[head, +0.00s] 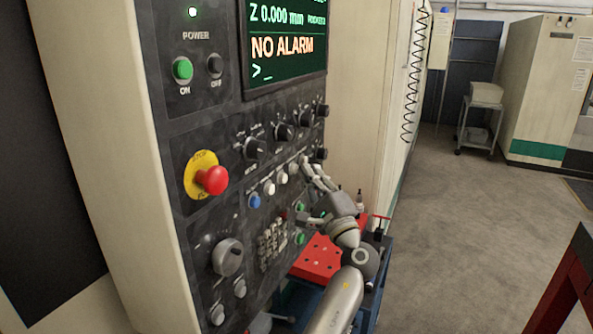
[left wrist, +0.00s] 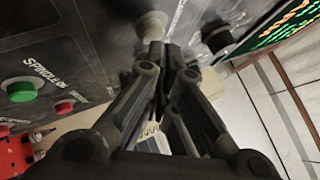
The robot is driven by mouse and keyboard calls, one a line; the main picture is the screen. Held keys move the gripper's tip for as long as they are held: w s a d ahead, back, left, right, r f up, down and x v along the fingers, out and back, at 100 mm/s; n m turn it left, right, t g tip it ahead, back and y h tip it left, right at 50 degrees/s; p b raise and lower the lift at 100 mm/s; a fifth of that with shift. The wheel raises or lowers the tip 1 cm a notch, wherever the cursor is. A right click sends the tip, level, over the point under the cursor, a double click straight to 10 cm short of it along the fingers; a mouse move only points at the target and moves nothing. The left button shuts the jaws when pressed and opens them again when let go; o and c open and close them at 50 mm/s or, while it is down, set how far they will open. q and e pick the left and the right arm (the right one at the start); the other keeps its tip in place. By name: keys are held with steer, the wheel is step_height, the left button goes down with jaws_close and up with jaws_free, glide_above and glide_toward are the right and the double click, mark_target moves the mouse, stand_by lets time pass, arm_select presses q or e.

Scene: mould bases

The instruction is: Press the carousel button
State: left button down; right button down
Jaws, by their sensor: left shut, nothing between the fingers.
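The machine's dark control panel (head: 226,130) fills the left of the head view. A row on it holds a blue button (head: 254,201) and several pale round buttons (head: 269,187). I cannot read which label says carousel. My left gripper (head: 304,163) is shut and empty, with its fingertips at the right end of this row. In the left wrist view, the closed fingertips (left wrist: 168,48) are right by a pale round button (left wrist: 151,25) and partly cover it. I cannot tell whether they touch it. My right gripper is not in view.
A red emergency stop (head: 213,180) on a yellow plate sits left of the row. Black knobs (head: 284,132) are above; a green button (left wrist: 20,90) shows in the wrist view. A red plate (head: 318,258) lies below the gripper. The floor (head: 460,230) at right is open.

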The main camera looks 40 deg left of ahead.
arm_select(q)
steer(key=shift+s+a, duration=0.1)
steer(key=shift+a, duration=0.3)
stand_by(0.6)
steer(key=shift+d, duration=0.1)
steer(key=shift+w+d+b, duration=0.2)
steer(key=shift+d+b, duration=0.35)
steer(key=shift+d, duration=0.2)
steer(key=d+b, duration=0.1)
steer(key=d, duration=0.1)
steer(key=w+d+b, duration=0.1)
steer(key=d, duration=0.2)
steer(key=shift+w, duration=0.1)
steer(key=shift+a, duration=0.1)
stand_by(2.6)
